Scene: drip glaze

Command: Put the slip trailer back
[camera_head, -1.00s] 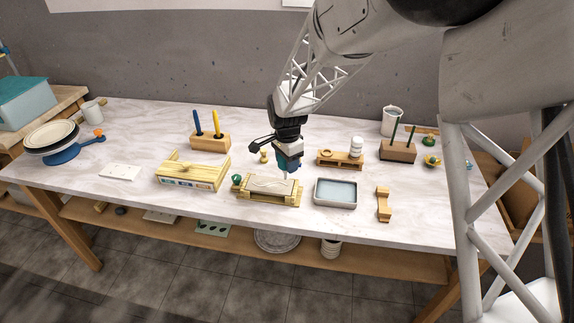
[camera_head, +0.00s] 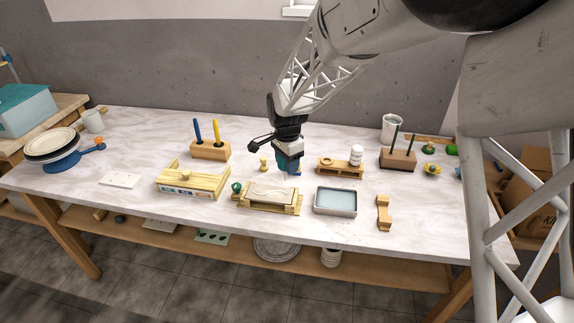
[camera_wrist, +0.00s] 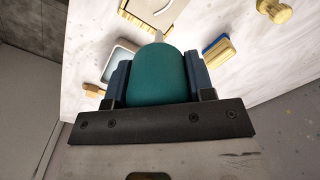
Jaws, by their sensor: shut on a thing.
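My gripper (camera_head: 288,163) is shut on the slip trailer, a teal rounded bulb. In the wrist view the bulb (camera_wrist: 157,76) sits between my two fingers, with a pale nozzle (camera_wrist: 159,37) showing at its far end. In the head view my fingers mostly hide the bulb. It is held above the table, behind the wooden frame (camera_head: 246,206) that bears a pale tile (camera_head: 270,193). A wooden rack (camera_head: 338,170) with a round hole at its left end and a white bottle (camera_head: 356,154) stands to the right of my gripper.
A grey tray of pale liquid (camera_head: 335,200) and a wooden block (camera_head: 383,212) lie front right. A small wooden knob (camera_head: 264,162) and a blue-and-wood piece (camera_wrist: 217,48) are close by. A wooden box (camera_head: 192,180) stands left. Pen holders stand behind.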

